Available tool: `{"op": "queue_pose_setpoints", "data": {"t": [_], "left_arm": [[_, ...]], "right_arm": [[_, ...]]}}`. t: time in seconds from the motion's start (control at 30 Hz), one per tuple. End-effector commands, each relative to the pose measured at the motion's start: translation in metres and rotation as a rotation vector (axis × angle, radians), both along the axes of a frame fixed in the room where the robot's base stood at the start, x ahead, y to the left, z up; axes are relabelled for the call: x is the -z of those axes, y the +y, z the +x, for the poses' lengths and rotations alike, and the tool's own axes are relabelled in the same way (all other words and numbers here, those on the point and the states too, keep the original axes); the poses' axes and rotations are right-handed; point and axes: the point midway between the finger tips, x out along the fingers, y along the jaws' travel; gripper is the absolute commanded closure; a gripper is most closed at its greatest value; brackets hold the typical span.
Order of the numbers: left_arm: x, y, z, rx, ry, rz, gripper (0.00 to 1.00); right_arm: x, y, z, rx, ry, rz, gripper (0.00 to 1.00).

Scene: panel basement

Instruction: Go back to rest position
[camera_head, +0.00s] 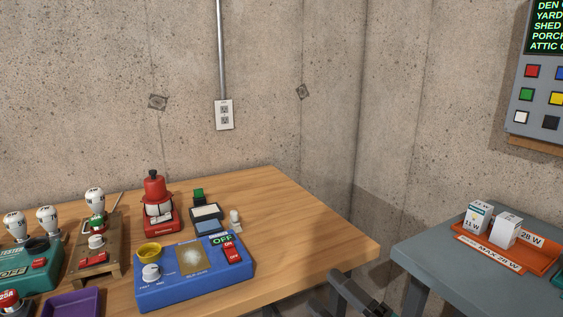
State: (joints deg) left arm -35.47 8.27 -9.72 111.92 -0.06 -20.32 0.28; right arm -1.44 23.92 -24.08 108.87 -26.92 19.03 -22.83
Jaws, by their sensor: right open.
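My right gripper (358,294) shows at the bottom edge, right of the wooden table's front corner and in front of the gap between the two tables. It is dark, open and holds nothing that I can see. Only its end part is in the frame; the rest of the arm is cut off. My left gripper is not in view.
The wooden table (310,228) carries a blue switch box (165,294), a red device (156,205), a wooden stand (97,262), a teal tester (35,270) and a purple tray (72,302). A grey table (440,258) at right holds an orange tray (490,255) with boxes. A button panel (541,100) hangs above.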

Motion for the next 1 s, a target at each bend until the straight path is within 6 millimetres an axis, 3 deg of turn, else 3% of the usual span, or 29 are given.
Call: {"op": "queue_pose_setpoints", "data": {"t": [0.03, 0.17, 0.3, 0.4, 0.5, 0.6, 1.0], "left_arm": [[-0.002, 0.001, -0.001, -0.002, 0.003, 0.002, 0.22], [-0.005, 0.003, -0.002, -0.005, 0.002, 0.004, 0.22], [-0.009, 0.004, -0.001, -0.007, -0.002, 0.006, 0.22], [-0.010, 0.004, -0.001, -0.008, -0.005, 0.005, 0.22], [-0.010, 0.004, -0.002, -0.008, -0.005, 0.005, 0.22], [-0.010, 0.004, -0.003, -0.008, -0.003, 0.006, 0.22], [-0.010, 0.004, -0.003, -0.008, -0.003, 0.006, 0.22]], "right_arm": [[0.025, -0.013, -0.002, 0.066, 0.174, 0.099, 0.37], [0.100, -0.049, -0.019, 0.246, 0.598, 0.345, 0.37], [0.177, -0.078, -0.066, 0.433, 0.990, 0.577, 0.37], [0.213, -0.090, -0.099, 0.533, 1.177, 0.692, 0.37], [0.234, -0.095, -0.123, 0.596, 1.288, 0.760, 0.37], [0.243, -0.098, -0.134, 0.627, 1.340, 0.794, 0.37], [0.244, -0.098, -0.135, 0.629, 1.344, 0.797, 0.37]]}}
